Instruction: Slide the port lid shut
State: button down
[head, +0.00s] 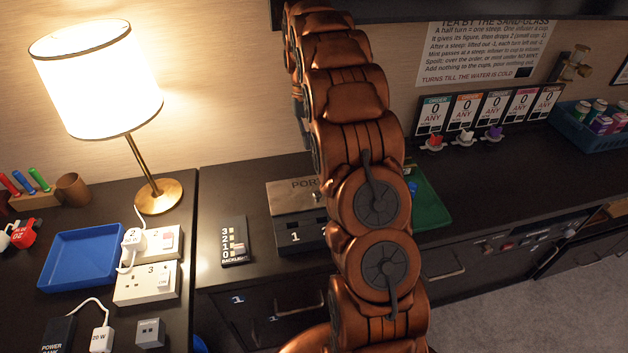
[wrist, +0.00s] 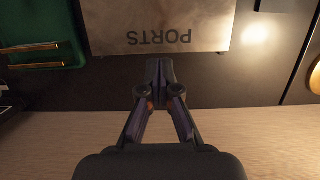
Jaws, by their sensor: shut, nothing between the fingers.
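The port lid (head: 290,198), a brushed metal plate lettered PORTS, sits on the dark port box (head: 300,233) on the counter. A strip of the box marked 1 shows in front of the lid. My copper arm hides the right part of both. In the wrist view the lid (wrist: 190,18) shows upside down at the top. My gripper (wrist: 159,64) is shut and empty, its tips at the lid's wall-side edge. I cannot tell whether they touch it. The gripper is hidden behind my arm in the head view.
A green tray (head: 430,205) lies right of the box, partly behind my arm. A backlight slider panel (head: 234,241) lies to its left. A lit lamp (head: 160,195) and a blue tray (head: 82,258) stand further left. The wall (wrist: 50,135) is close behind the lid.

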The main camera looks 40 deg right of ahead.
jog(key=p, duration=0.3)
send_near(313, 189)
jog(key=x, duration=0.3)
jog(key=w+x, duration=0.1)
jog(key=x, duration=0.1)
jog(key=shift+d+f, duration=0.25)
jog(key=shift+f, duration=0.05)
jog(key=shift+s+a+r+p, duration=0.1)
jog(key=shift+s+a+p, duration=0.15)
jog(key=shift+s, duration=0.25)
jog(key=shift+s+a+r+p, duration=0.1)
jog(key=shift+s+a+p, duration=0.05)
jog(key=shift+s+p, duration=0.3)
jog(key=shift+s+a+f, duration=0.2)
jog(key=shift+s+a, duration=0.1)
jog(key=shift+s, duration=0.45)
jog(key=shift+s+a+f+b, duration=0.1)
jog(key=shift+s+a+b, duration=0.1)
jog(key=shift+s+b, duration=0.3)
jog(key=shift+s+a+b, duration=0.6)
jog(key=shift+s+b, duration=0.1)
jog(key=shift+s, duration=0.75)
jog(key=shift+s+a+b, duration=0.65)
jog(key=shift+s+b, duration=0.1)
jog(key=shift+s, duration=0.75)
jog(key=shift+s+a+b, duration=0.6)
jog(key=shift+s+b, duration=0.1)
jog(key=shift+s, duration=0.75)
